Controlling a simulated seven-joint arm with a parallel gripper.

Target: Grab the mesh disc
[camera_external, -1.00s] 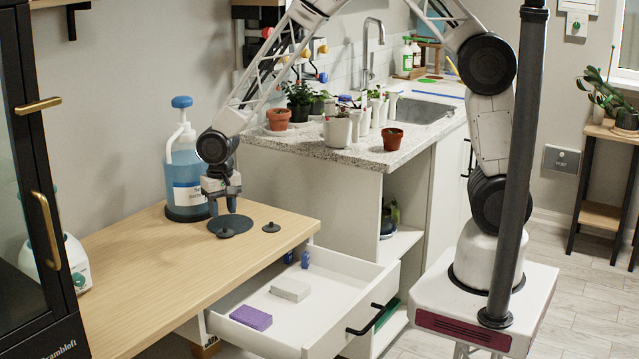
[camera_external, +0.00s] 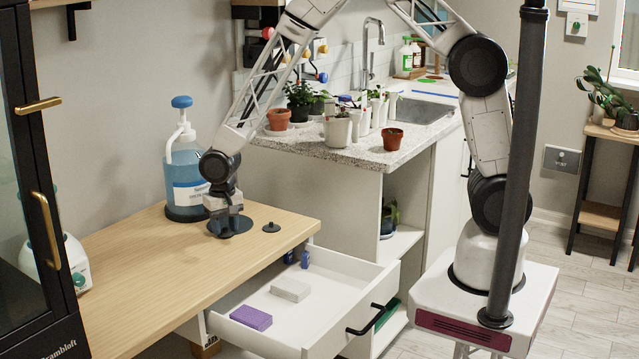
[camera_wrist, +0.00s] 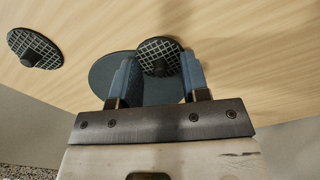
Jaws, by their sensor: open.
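A dark mesh disc with a grid face and a central knob (camera_wrist: 152,46) lies on a larger flat dark plate (camera_wrist: 104,74) on the wooden table. A second, similar mesh disc (camera_wrist: 24,42) lies apart on the bare wood; in the external view this disc (camera_external: 271,227) is right of the plate. My gripper (camera_wrist: 157,62) is open, pointing down over the plate, which also shows in the external view (camera_external: 246,224). Its blue-grey fingers stand on either side of the first disc's knob. I cannot tell whether they touch that disc, and they partly hide the plate.
A large blue pump bottle (camera_external: 186,180) stands close behind my gripper. An open white drawer (camera_external: 335,310) holds a purple block (camera_external: 251,317) and a pale block (camera_external: 290,289). The left part of the wooden table (camera_external: 140,260) is clear.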

